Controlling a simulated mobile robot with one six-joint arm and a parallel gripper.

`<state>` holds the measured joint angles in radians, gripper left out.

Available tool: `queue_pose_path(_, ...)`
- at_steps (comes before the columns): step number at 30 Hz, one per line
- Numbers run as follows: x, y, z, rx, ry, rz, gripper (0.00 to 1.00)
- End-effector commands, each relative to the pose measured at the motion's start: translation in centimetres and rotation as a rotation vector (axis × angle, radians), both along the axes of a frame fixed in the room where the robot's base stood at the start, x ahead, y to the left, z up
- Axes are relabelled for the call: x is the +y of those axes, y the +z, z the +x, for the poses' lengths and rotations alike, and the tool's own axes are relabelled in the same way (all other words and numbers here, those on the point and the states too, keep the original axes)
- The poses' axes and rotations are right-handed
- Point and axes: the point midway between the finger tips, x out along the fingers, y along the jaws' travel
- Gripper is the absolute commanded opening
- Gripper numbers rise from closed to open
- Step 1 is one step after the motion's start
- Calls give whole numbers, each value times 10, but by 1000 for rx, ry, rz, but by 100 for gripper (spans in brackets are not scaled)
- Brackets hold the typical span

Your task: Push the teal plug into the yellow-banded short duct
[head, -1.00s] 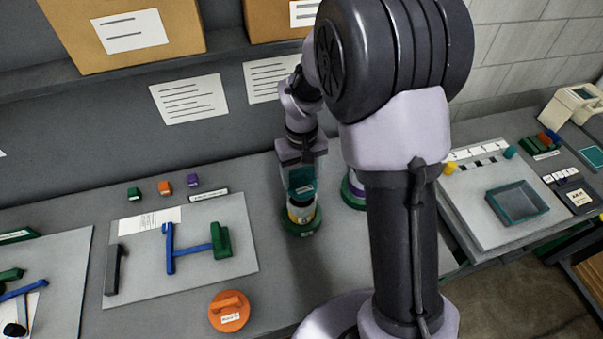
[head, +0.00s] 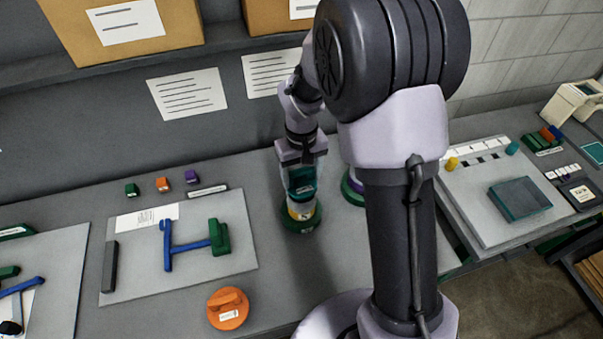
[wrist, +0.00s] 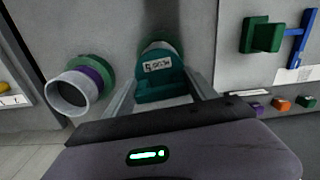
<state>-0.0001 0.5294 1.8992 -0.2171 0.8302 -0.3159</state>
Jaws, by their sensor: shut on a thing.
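My gripper (head: 301,186) is shut on the teal plug (head: 302,176), with a finger on each side of it. The teal plug also shows between the fingers in the wrist view (wrist: 160,90), with a white label on it. The yellow-banded short duct (head: 301,211) stands upright on a green round base just below the plug in the head view. In the wrist view the plug hides most of that duct; its green base (wrist: 154,46) shows behind. I cannot tell whether the plug touches the duct rim or is partly inside.
A purple-banded duct (wrist: 72,92) on a green base stands close beside. A grey board (head: 125,285) with blue and green parts lies at left, and an orange round piece (head: 228,308) in front. Small green, orange and purple blocks (head: 162,185) sit behind the board.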

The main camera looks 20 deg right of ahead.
Motion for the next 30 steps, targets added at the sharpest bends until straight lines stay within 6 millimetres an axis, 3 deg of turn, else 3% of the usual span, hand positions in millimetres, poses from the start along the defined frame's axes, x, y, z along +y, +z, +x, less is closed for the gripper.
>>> queue_pose_path(28,0,-21,0,-1,0,0,14)
queue_pose_path(29,0,-21,0,-1,0,0,69)
queue_pose_path(30,0,-21,0,-1,0,0,77)
